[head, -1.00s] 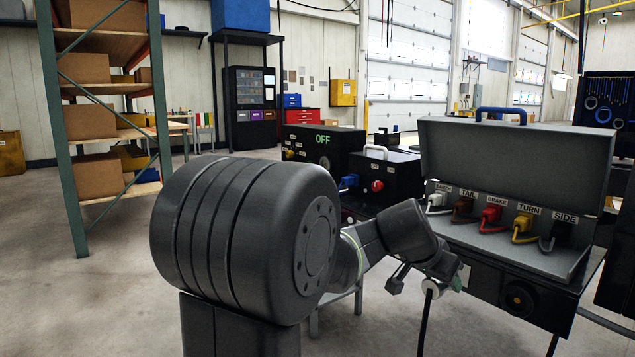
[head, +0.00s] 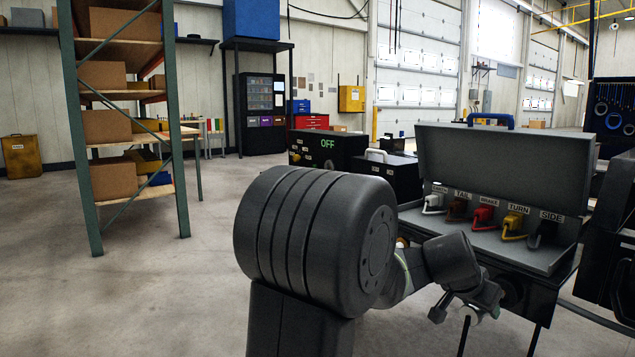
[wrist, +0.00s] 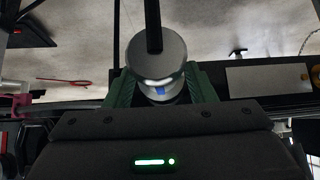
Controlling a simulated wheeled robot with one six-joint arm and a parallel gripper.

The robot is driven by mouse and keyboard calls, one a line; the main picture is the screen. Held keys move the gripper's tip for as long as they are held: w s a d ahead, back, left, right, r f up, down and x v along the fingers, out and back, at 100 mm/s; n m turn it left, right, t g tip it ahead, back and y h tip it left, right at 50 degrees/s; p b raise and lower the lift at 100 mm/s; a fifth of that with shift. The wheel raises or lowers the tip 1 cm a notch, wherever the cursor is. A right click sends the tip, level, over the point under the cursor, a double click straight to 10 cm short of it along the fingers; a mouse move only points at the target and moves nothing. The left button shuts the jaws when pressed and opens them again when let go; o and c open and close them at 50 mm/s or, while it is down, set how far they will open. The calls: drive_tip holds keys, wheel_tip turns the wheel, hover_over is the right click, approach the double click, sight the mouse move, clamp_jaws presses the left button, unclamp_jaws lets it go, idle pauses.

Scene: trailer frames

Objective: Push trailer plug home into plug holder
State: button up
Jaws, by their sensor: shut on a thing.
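My gripper (head: 484,306) is low at the right in the head view, in front of the grey open case. In the wrist view its green-padded fingers (wrist: 160,88) are shut on the trailer plug (wrist: 157,58), a pale grey cylinder. A black cable runs from the plug, up in the wrist view and down in the head view. The plug's small pale end (head: 471,314) shows beside the fingers in the head view. A dark round fitting (head: 512,290) on the front below the case may be the plug holder; my gripper partly covers it, and I cannot tell for sure.
The open case (head: 497,160) holds several coloured connectors with labels such as TAIL, BRAKE, TURN and SIDE. A black box (head: 330,150) reading OFF stands behind. A shelf rack (head: 85,165) stands at left. The concrete floor (head: 150,290) at left is clear.

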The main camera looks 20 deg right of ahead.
drive_tip(key=shift+w+d+f, duration=0.15)
drive_tip(key=shift+d+f, duration=0.25)
drive_tip(key=shift+f, duration=0.05)
drive_tip(key=d, duration=0.1)
drive_tip(key=w+d+p, duration=0.1)
drive_tip(key=d, duration=0.1)
drive_tip(key=w+d+p, duration=0.1)
drive_tip(key=d, duration=0.1)
drive_tip(key=shift+d, duration=0.15)
idle(2.0)
drive_tip(key=shift+w+d, duration=0.2)
drive_tip(key=shift+d, duration=0.4)
idle(0.6)
drive_tip(key=o, duration=1.1)
